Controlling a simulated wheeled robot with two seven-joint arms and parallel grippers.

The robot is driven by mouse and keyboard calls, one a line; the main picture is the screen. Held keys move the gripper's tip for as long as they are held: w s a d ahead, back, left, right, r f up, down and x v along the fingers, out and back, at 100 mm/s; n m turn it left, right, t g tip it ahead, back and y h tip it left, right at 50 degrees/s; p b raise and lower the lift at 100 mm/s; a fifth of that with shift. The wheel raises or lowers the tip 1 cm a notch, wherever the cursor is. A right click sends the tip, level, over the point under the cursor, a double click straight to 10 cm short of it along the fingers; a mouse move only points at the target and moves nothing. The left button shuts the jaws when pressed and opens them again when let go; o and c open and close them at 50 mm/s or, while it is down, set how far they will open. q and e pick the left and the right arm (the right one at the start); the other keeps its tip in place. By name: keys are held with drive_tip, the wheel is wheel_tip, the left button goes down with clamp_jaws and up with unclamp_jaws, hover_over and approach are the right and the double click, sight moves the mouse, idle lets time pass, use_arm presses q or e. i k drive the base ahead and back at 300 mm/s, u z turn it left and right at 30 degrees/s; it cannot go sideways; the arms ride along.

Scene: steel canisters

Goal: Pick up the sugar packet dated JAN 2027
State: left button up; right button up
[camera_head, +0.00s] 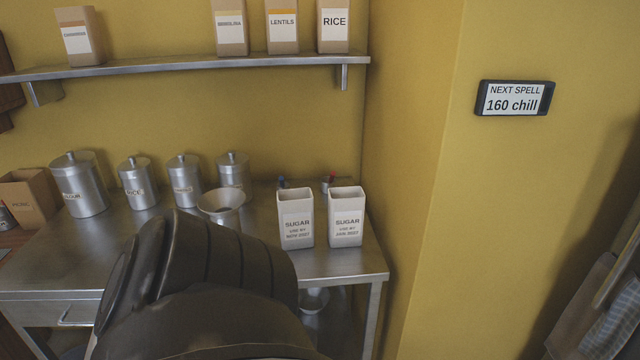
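Two white sugar packets stand upright side by side near the right end of the steel table, with a narrow gap between them. The right sugar packet (346,219) has a label that seems to read "SUGAR, USE BY JAN-2027" in small print. The left sugar packet (296,220) has a similar label whose date looks like NOV-2027, but it is small and blurred. A dark, ribbed part of my own arm fills the lower middle of the view, left of and below the packets. Neither gripper shows.
Small red- and blue-topped items are behind the packets. A shelf (185,67) above holds packets. A yellow wall closes the right side.

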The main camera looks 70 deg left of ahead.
sight(346, 205)
drive_tip(key=u, duration=1.05)
drive_tip(key=i, duration=0.85)
drive_tip(key=u, duration=0.9)
